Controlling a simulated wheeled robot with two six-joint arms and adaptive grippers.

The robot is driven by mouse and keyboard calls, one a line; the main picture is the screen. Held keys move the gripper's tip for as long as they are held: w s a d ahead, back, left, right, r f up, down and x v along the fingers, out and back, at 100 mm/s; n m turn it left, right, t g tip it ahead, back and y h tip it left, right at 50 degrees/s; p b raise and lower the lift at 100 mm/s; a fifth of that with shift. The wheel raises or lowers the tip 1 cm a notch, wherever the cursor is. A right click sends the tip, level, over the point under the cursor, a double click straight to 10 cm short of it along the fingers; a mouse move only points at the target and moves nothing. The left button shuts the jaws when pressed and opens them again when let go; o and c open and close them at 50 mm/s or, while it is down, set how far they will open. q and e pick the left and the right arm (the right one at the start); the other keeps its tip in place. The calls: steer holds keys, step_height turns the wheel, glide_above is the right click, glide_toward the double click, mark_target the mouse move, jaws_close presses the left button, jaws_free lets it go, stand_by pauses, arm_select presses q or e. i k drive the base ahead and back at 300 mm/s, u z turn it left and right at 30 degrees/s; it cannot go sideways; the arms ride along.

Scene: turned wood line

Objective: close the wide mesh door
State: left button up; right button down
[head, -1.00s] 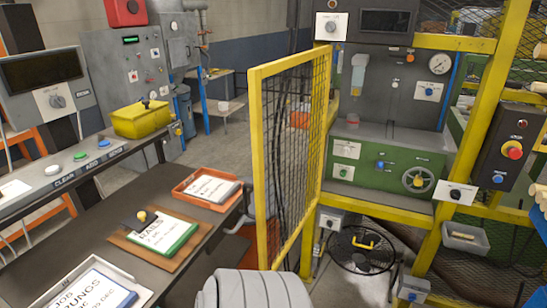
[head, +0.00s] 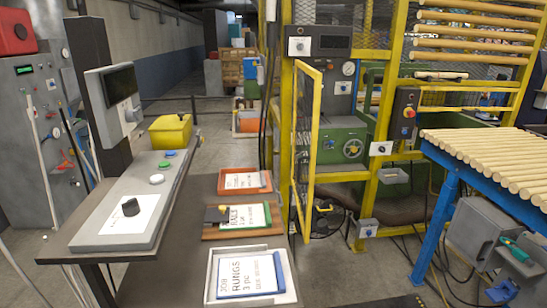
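The wide mesh door (head: 303,140) is a tall yellow frame with dark wire mesh, in the middle of the head view. It stands open, swung out toward me and seen nearly edge-on. The yellow-framed opening beside it shows a green and grey machine (head: 341,148) with a handwheel. Neither of my grippers is in view, and nothing is seen touching the door.
A dark bench (head: 190,265) with document trays and a button panel (head: 150,200) stands left of the door. A blue-legged table of wooden rods (head: 490,160) stands at right. A fan (head: 325,218) sits low behind the door. Floor in front of the opening looks clear.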

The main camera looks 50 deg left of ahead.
mark_target(316, 74)
steer(key=u, duration=0.7)
steer(key=k, duration=0.75)
steer(key=z, duration=0.25)
steer(key=i, duration=0.8)
steer(key=u, duration=1.1)
steer(key=i, duration=0.75)
steer(key=u, duration=0.85)
